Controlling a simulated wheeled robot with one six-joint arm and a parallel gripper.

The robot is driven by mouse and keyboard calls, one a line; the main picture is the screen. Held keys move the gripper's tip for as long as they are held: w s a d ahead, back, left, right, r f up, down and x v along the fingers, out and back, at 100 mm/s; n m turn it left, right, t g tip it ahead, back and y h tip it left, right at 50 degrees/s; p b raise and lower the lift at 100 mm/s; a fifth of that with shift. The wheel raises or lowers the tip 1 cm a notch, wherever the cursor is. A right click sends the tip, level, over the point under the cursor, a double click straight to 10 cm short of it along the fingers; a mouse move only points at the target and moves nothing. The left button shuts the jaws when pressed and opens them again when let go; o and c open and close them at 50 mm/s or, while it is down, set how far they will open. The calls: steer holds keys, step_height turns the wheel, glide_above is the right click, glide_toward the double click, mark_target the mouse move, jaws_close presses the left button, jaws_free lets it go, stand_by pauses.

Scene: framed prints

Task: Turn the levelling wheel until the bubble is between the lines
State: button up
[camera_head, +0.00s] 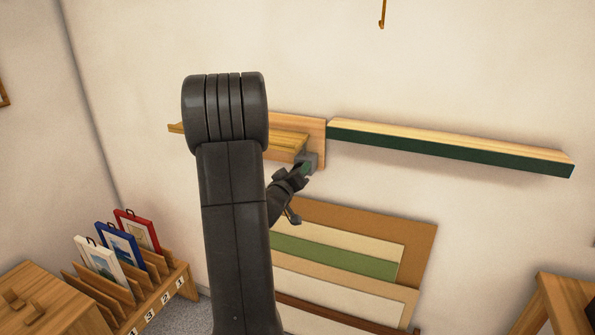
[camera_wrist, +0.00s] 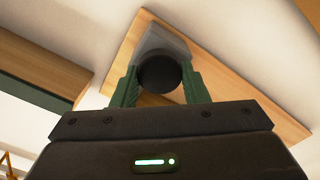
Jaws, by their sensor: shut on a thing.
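In the wrist view the dark round levelling wheel (camera_wrist: 159,76) sits under a grey housing (camera_wrist: 160,42) on a wooden backboard (camera_wrist: 225,75). My gripper (camera_wrist: 160,82) has its green fingers on both sides of the wheel and is shut on it. In the head view my gripper (camera_head: 304,170) is at the grey housing (camera_head: 312,157), under the right end of a wooden ledge (camera_head: 287,143). My arm hides part of the ledge. I can make out neither the bubble nor its lines in either view.
A long green-fronted wooden rail (camera_head: 450,150) is fixed to the wall at right. Boards (camera_head: 350,250) lean below. A numbered rack (camera_head: 165,292) with framed prints stands lower left. A hook (camera_head: 382,15) hangs above, and wooden furniture (camera_head: 560,300) stands lower right.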

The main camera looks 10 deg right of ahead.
steer(key=o, duration=1)
steer(key=shift+c, duration=0.2)
steer(key=b+v, duration=0.1)
steer(key=v, duration=1.3)
steer(key=shift+w, duration=0.1)
steer(key=x, duration=1.3)
steer(key=shift+w+d+p, duration=0.3)
steer(key=shift+p, duration=0.05)
